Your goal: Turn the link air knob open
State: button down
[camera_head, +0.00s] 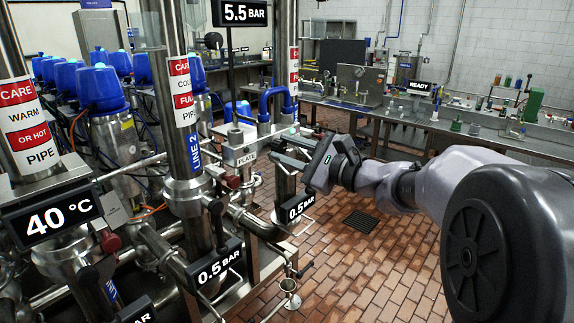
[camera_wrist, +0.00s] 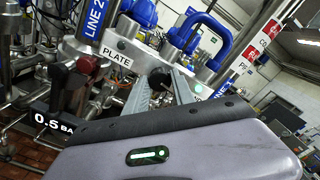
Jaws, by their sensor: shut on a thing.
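My gripper (camera_head: 277,147) reaches in from the right at the panel's right part. Its two grey fingers (camera_wrist: 160,84) are shut on the dark knob in the wrist view. In the head view the knob is hidden by the fingers.
Blue U-shaped pipes (camera_head: 276,97) rise behind the panel. A dark red knob (camera_wrist: 90,65) is left of my fingers. The LINE 2 pipe (camera_head: 185,110) and a 0.5 BAR display (camera_head: 301,205) stand close by. The tiled floor (camera_head: 345,275) is mostly clear to the right.

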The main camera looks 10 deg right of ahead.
jog(key=shift+f+n+b, duration=0.15)
jog(key=shift+n+b, duration=0.55)
jog(key=shift+b, duration=0.1)
jog(key=c, duration=1.1)
grip_release()
jog(key=shift+o, duration=0.2)
jog(key=p+v, duration=0.2)
jog(key=v, duration=1.5)
jog(key=shift+s, duration=0.2)
jog(key=shift+d, duration=0.1)
